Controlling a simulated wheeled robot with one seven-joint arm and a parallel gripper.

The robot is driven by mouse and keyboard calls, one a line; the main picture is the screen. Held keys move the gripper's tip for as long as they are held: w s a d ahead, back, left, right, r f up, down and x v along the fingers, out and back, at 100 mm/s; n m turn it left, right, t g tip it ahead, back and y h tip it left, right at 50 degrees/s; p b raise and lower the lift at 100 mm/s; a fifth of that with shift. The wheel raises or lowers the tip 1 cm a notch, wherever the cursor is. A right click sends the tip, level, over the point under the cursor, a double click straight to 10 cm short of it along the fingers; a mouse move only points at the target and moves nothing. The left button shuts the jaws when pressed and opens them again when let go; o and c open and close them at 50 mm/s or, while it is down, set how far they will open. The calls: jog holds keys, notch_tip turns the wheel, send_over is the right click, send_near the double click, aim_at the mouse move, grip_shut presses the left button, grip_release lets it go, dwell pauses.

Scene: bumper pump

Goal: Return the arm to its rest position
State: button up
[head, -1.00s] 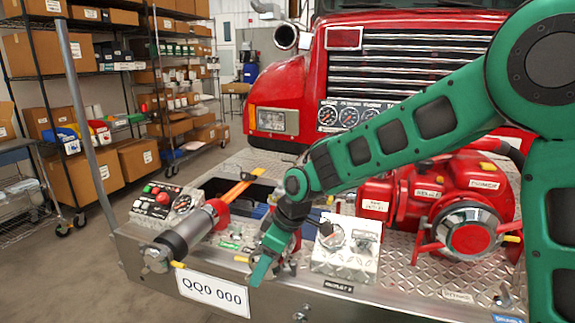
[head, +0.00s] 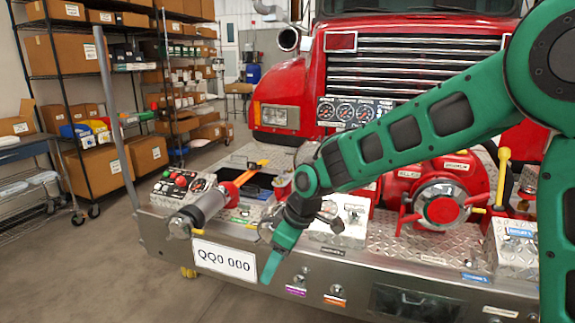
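My green arm (head: 430,130) reaches from the right edge across the front of the red truck. My gripper (head: 268,270) points down at the front edge of the bumper deck, just right of the white plate marked QQ0 000 (head: 224,262). It appears in front of the bumper's metal face. Its fingers are seen edge-on, so I cannot tell whether they are open or shut. No held object is visible. The forearm and wrist hide part of the deck and the pump area behind them.
Shelves of boxes (head: 90,150) stand left. Floor (head: 110,270) at front left is clear.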

jog(key=s+d+r+m+h, duration=0.1)
jog(key=s+d+m, duration=0.15)
jog(key=d, duration=0.75)
jog(key=s+d+r+m+h, duration=0.15)
jog(key=d+m, duration=0.25)
jog(key=d, duration=0.5)
jog(key=s+d+r+m+h, duration=0.1)
jog(key=s+d+m, duration=0.15)
jog(key=d, duration=0.75)
jog(key=s+d+m, duration=0.5)
jog(key=s+d, duration=0.2)
jog(key=s, duration=0.4)
jog(key=s+d+m+g, duration=0.1)
jog(key=s+d+m, duration=0.5)
jog(key=s, duration=0.5)
jog(key=shift+d+g, duration=0.3)
jog(key=shift+d, duration=0.65)
jog(key=shift+f, duration=0.1)
jog(key=shift+w+f, duration=0.25)
jog(key=shift+w, duration=0.3)
